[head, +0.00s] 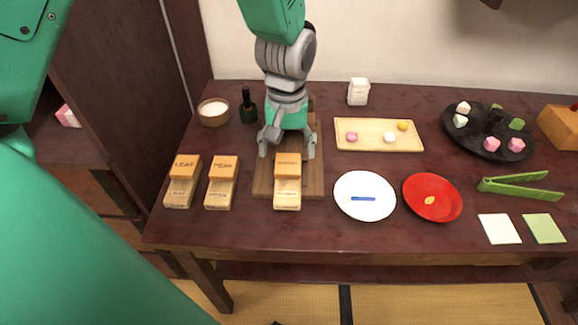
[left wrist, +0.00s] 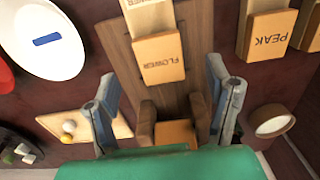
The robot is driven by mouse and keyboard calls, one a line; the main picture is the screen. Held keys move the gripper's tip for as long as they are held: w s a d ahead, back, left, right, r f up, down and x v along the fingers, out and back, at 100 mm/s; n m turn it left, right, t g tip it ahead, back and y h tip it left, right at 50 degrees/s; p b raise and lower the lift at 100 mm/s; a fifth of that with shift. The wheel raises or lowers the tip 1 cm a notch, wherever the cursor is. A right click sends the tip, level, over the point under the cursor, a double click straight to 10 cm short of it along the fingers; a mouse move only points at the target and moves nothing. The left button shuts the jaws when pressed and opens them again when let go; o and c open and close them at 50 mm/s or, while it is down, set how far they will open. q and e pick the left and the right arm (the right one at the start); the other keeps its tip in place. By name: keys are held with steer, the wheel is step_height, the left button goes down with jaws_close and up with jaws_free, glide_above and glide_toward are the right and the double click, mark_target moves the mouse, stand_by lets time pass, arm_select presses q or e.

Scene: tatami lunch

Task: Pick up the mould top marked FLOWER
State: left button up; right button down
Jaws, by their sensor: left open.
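The mould top marked FLOWER (head: 288,160) is an orange-tan wooden block lying on a paler mould base (head: 287,195) on a brown board (head: 262,180). In the left wrist view the top (left wrist: 158,60) shows its FLOWER lettering clearly. My left gripper (head: 287,146) points down over the board, its fingers open and apart, just behind the FLOWER top. In the left wrist view the fingers (left wrist: 163,105) stand either side of a brown wooden piece (left wrist: 173,130), and the FLOWER top lies beyond them. My right gripper does not show.
Mould tops marked LEAF (head: 186,166) and PEAK (head: 223,168) sit on bases to the left. A dark bottle (head: 248,106) and a bowl (head: 213,106) stand behind them. A white plate (head: 364,183) and red plate (head: 450,205) lie right.

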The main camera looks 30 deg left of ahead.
mark_target(288, 167)
arm_select(q)
step_height(288, 167, down, 5)
steer(key=shift+d+f+b, duration=0.1)
steer(key=shift+d+b, duration=0.05)
steer(key=shift+b, duration=0.65)
steer(key=shift+s, duration=0.1)
steer(key=c, duration=1.1)
steer(key=shift+c, duration=0.2)
steer(key=shift+r, duration=0.25)
